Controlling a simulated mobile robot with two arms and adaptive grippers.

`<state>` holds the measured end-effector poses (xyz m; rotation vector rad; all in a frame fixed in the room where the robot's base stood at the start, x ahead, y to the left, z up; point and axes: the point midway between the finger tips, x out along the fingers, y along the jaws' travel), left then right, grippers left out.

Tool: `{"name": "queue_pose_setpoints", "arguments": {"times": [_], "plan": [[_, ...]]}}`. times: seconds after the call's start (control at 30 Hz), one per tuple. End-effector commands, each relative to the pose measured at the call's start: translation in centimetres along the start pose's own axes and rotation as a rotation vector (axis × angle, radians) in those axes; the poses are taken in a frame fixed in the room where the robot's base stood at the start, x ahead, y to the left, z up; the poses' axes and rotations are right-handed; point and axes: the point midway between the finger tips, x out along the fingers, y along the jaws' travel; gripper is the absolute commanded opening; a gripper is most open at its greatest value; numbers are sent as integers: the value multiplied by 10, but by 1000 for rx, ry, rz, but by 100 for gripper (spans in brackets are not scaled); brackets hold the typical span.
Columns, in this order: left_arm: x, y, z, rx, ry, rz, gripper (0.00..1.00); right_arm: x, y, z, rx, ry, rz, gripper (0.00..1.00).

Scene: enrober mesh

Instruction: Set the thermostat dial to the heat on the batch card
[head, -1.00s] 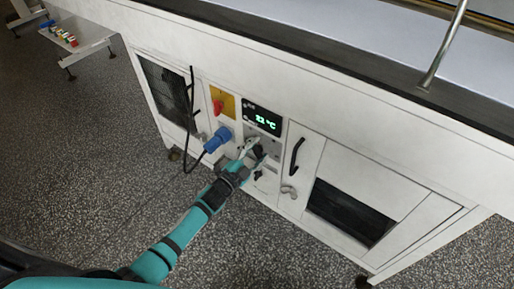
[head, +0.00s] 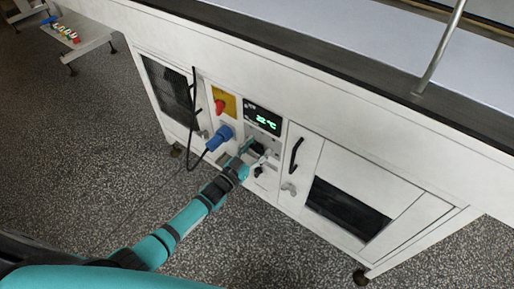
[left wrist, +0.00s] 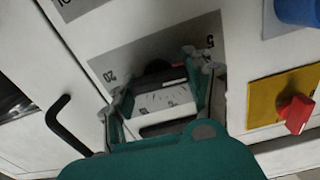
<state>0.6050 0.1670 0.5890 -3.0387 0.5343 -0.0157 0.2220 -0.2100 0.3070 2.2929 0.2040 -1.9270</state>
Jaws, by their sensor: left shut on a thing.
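The thermostat dial (left wrist: 157,68) is a dark knob on a grey scale plate (left wrist: 128,58) marked 20 and 5 in the left wrist view. My left gripper (left wrist: 160,88) is shut on the dial, with a finger at each side; the gripper hides much of it. In the head view my left gripper (head: 257,151) reaches the cabinet front just under the green digital display (head: 263,120). The display seems to read 22 °C, but the digits are small. I see no batch card in these frames.
A red switch on a yellow plate (head: 230,101) and a blue plug (head: 221,137) with a black cable are left of the dial. A black door handle (head: 296,155) is to the right. The worktop edge overhangs the panel; open floor lies in front.

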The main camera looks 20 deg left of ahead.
Motion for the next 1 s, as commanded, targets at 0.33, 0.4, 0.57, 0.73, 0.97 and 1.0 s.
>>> {"name": "queue_pose_setpoints", "arguments": {"times": [0.33,0.4,0.57,0.73,0.97,1.0], "plan": [[-1,-1,2,-71,-4,-1,20,3,0,4,-1,-2,0,81],[-1,-1,2,-74,-4,-1,20,3,0,4,-1,-2,0,81],[-1,0,2,-75,-4,-1,20,3,0,4,-1,-2,0,81],[-1,0,2,-75,-5,-1,56,3,0,4,-1,-2,0,81],[-1,0,1,-73,-2,0,77,3,0,4,-1,-2,0,81],[0,0,1,-73,-2,0,77,3,0,4,-1,-2,0,81]]}}
